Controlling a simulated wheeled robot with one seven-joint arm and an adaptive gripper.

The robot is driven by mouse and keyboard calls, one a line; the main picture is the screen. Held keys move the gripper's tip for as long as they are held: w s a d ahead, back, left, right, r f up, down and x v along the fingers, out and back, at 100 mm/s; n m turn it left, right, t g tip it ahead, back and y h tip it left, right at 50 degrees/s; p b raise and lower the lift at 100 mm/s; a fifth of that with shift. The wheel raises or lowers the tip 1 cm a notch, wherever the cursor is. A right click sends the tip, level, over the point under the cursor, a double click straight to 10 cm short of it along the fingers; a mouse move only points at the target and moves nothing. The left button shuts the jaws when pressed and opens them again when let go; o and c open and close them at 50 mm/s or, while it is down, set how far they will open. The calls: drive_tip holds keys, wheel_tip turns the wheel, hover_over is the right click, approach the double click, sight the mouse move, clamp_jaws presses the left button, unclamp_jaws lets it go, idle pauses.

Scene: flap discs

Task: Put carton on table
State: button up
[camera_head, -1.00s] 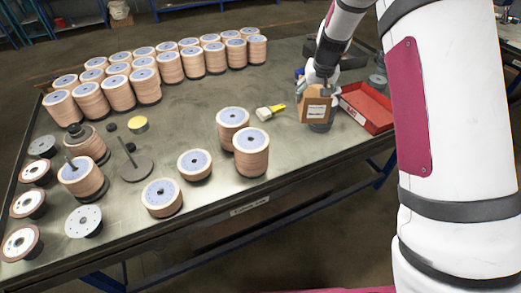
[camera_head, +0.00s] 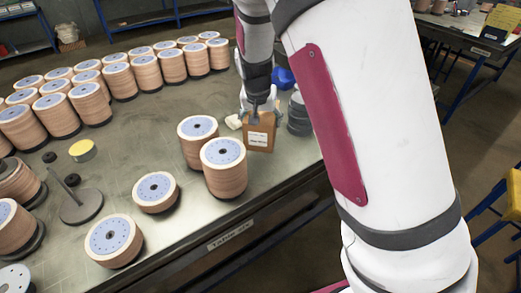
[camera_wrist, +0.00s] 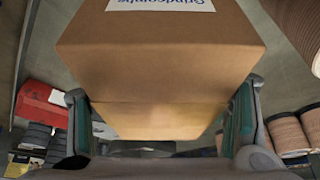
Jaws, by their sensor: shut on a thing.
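The carton (camera_head: 259,133) is a brown cardboard box with a white label on its side. My gripper (camera_head: 256,108) is shut on it from above, in the head view. In the wrist view the carton (camera_wrist: 160,70) fills the middle, between one finger on the left and one on the right (camera_wrist: 160,120). The carton looks upright, at or just above the metal table (camera_head: 190,215); I cannot tell whether its base touches. It is just right of a tan disc stack (camera_head: 224,165).
A dark disc stack (camera_head: 299,114) stands right of the carton, partly behind my arm. A blue object (camera_head: 283,78) lies behind. More tan stacks (camera_head: 197,140) stand left. The wrist view shows a red bin (camera_wrist: 38,104). The table's front edge is close.

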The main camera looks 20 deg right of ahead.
drive_tip(key=shift+f, duration=4.1)
drive_tip(key=shift+f, duration=0.15)
drive_tip(key=o, duration=2)
drive_tip(key=shift+c, duration=0.2)
drive_tip(key=p+v, duration=0.1)
drive_tip(key=v, duration=1)
drive_tip(key=shift+s+r, duration=0.15)
drive_tip(key=shift+r, duration=0.2)
drive_tip(key=shift+s+r, duration=0.25)
drive_tip(key=shift+r, duration=0.2)
drive_tip(key=s+r+n, duration=0.1)
drive_tip(key=s+r, duration=0.4)
drive_tip(key=s, duration=0.4)
drive_tip(key=s+d+r+n+y, duration=0.1)
drive_tip(key=s+r+n, duration=0.1)
drive_tip(key=s+r, duration=0.4)
drive_tip(key=s+d+r+n+t+y, duration=0.1)
drive_tip(key=s+r, duration=0.5)
drive_tip(key=s, duration=0.8)
drive_tip(key=shift+s+n, duration=0.25)
drive_tip(key=shift+n, duration=0.45)
